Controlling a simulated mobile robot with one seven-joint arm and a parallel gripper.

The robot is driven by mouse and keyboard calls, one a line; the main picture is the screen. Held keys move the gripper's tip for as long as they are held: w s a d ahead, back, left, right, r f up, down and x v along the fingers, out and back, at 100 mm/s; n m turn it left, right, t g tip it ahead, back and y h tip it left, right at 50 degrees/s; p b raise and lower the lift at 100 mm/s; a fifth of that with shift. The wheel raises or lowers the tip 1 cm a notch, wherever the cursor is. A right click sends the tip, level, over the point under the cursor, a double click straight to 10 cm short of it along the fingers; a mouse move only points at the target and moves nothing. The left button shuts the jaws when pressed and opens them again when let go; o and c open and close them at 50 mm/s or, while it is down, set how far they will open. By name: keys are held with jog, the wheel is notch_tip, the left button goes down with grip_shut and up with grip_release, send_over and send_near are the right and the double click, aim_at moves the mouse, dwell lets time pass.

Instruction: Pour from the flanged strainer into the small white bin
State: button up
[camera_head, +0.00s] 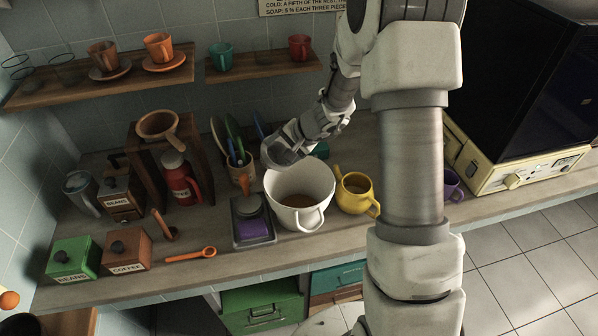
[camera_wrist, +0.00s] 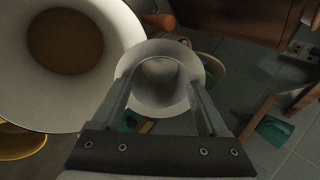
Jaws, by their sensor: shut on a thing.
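The small white bin (camera_head: 284,211) stands upright on the counter in the head view, with brown contents inside. In the wrist view the bin (camera_wrist: 112,50) fills the upper left, and the brown contents show at its bottom. My gripper (camera_wrist: 160,86) is shut on the flanged strainer (camera_wrist: 158,47), a pale round piece with a wide rim, between its fingers. In the head view my gripper (camera_head: 285,150) is at the bin's back left edge, above the counter. The strainer is mostly hidden there, and I cannot tell what it holds.
A yellow pot (camera_head: 354,196) stands close right of the bin. A scale-like device (camera_head: 252,222) with a purple front is close left. A utensil pot (camera_head: 241,172), a red flask (camera_head: 178,178) and a wooden stand are behind left. The counter's front edge is near.

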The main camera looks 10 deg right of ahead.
jog(key=shift+w+a+r+g+h+p, duration=0.35)
jog(key=shift+r+p, duration=0.2)
jog(key=shift+p, duration=1.5)
jog(key=p, duration=0.3)
jog(key=shift+w+a+r+g+h, duration=0.2)
jog(key=shift+w+a+g+h, duration=0.05)
jog(key=shift+a, duration=0.05)
jog(key=shift+w+a+f+p, duration=0.15)
jog(key=shift+a+f+p, duration=0.05)
jog(key=shift+f+p, duration=0.1)
jog(key=shift+w+a+f+g+h, duration=0.2)
jog(key=shift+w+a+g+h, duration=0.3)
jog(key=shift+g+h, duration=0.15)
jog(key=shift+w+a+r+g+h, duration=0.5)
jog(key=shift+w+a+g+h, duration=0.05)
jog(key=shift+w+a+h, duration=0.1)
jog(key=shift+w+a+f+g+h, duration=0.3)
jog(key=shift+w+a+g+h, duration=0.25)
jog(key=shift+g+h, duration=0.15)
